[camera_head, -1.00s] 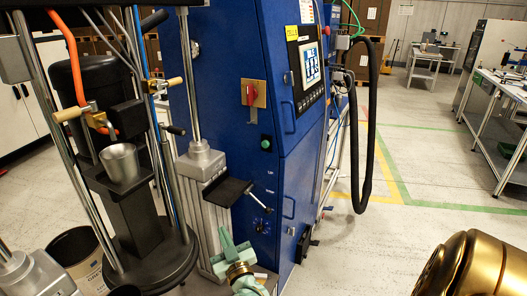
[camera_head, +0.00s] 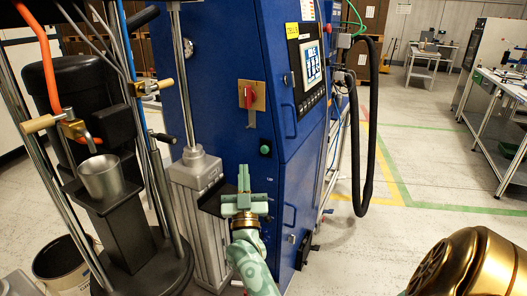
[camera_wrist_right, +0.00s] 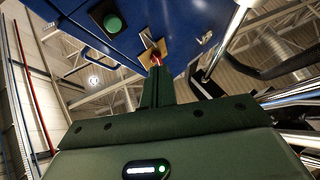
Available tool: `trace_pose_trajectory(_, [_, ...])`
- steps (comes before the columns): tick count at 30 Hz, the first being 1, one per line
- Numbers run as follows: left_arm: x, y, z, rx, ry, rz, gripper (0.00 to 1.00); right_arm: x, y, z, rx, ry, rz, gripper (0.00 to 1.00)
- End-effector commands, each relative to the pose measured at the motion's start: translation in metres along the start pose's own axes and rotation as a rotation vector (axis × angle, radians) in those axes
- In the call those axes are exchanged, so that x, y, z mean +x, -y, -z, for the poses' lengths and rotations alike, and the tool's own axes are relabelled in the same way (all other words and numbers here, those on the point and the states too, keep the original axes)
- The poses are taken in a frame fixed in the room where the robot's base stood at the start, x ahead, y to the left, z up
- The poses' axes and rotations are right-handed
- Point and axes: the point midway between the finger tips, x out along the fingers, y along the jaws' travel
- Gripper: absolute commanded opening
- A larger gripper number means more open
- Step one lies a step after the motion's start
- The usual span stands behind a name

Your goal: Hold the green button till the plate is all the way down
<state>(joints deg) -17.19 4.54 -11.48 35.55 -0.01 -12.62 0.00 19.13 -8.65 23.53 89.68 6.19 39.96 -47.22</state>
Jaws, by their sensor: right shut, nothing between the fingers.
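The green button (camera_head: 265,150) is a small round button on the front of the blue cabinet, below the red switch. It also shows in the right wrist view (camera_wrist_right: 113,23), up and left of the fingers. My right gripper (camera_head: 244,172) is pale green, shut and empty, its fingers pointing up. In the head view its fingertips appear just below and left of the button, with a visible gap; depth is hard to judge. The fingers show at the middle of the wrist view (camera_wrist_right: 157,75). The black round plate (camera_head: 168,262) is low under the pump column. My left gripper is out of view.
The blue cabinet (camera_head: 225,60) carries a red switch (camera_head: 248,97) and a screen (camera_head: 312,62). A small black shelf (camera_head: 212,200) is by my gripper. The drum (camera_head: 47,262) stands at lower left. A black hose (camera_head: 369,150) hangs at right. Open floor lies beyond.

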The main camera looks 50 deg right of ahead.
Motion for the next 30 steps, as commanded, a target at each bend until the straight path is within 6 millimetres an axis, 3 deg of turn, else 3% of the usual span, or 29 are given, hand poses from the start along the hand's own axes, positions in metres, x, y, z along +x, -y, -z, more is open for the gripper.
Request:
trace_pose_trajectory(16, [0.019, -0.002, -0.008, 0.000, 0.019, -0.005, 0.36, 0.048, -0.035, -0.036, -0.002, 0.000, 0.001, 0.00])
trace_pose_trajectory(30, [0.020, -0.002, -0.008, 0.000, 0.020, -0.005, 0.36, 0.058, -0.042, -0.042, 0.000, 0.000, 0.000, 0.00])
